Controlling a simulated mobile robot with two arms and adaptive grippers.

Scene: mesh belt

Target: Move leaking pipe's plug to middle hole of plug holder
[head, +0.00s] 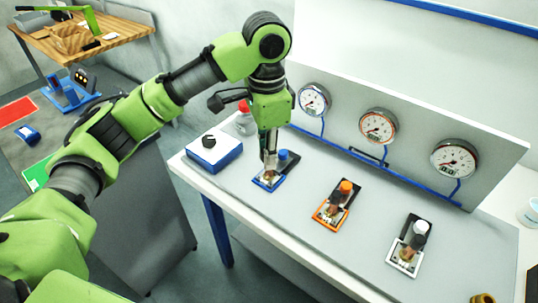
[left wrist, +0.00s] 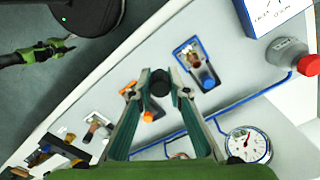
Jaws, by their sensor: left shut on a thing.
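My left gripper (head: 270,163) points down over the blue-framed pipe station (head: 268,182). In the left wrist view its fingers (left wrist: 158,88) are closed around a dark round piece, apparently a plug. The blue station also shows there (left wrist: 188,47), beyond the fingertips. An orange-framed station (head: 324,220) and a white-framed station (head: 399,259) stand to its right, each with a copper-coloured pipe and a coloured cap. A blue stand (head: 70,95) with dark upright pieces is at the far left; I cannot tell whether it is the plug holder.
A white-and-blue box (head: 222,155) with a black knob stands left of the stations, by a red-lidded jar (head: 244,121). Three gauges (head: 314,99) hang on the panel behind. Grey tabletop is clear between stations. Red (head: 16,113) and green (head: 38,172) mats lie at left.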

